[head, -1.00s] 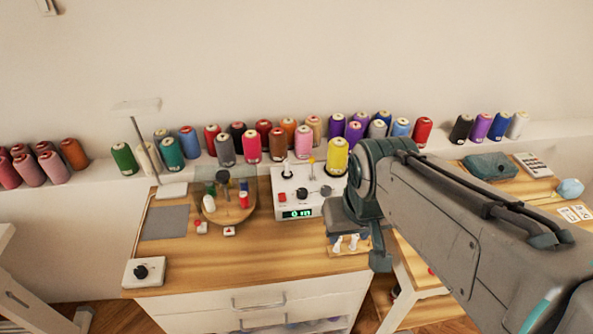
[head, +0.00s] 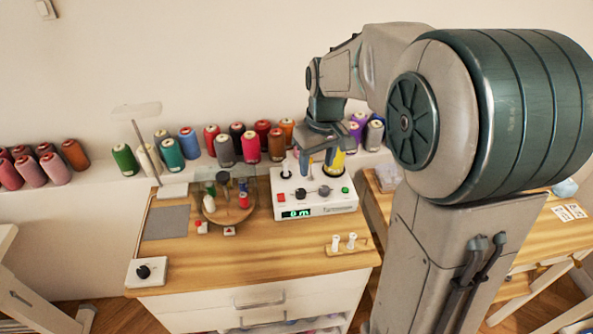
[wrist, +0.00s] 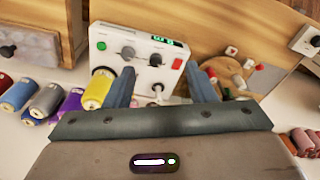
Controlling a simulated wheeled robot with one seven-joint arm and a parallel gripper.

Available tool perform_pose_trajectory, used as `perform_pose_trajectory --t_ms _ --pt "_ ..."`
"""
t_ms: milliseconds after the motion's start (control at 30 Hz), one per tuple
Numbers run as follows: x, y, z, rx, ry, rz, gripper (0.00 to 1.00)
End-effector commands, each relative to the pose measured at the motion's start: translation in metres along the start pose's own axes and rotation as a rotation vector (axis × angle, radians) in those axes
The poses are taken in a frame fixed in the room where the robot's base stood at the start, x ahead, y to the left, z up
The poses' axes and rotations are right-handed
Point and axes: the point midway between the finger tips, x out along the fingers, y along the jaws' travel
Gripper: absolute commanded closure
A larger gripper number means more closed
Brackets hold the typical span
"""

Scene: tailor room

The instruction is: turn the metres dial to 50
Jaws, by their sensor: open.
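The white winding machine (head: 314,208) stands on the wooden cabinet top, with a green display (head: 297,213) that seems to read 0 m. Its front has a red button, two dark dials, left (head: 301,193) and right (head: 324,190), and a green button. Their labels are too small to read, so I cannot tell which is the metres dial. My gripper (head: 318,165) is open and empty, pointing down over the machine's back part, apart from the dials. In the wrist view the machine (wrist: 140,72) appears turned round, with both dials between or just beyond my fingers (wrist: 162,78).
A peg holder (head: 349,247) lies in front. Thread spools line the ledge.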

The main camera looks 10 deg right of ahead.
Motion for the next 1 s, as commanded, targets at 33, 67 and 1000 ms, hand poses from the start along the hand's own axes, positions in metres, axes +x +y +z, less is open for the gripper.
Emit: perform_pose_trajectory --t_ms 33,67,1000 --pt "0.007 0.003 -0.016 -0.03 -0.018 -0.002 0.5" --pt "0.011 0.005 -0.024 -0.048 -0.026 -0.003 0.5" --pt "0.138 0.017 -0.083 -0.222 -0.103 -0.007 0.5"
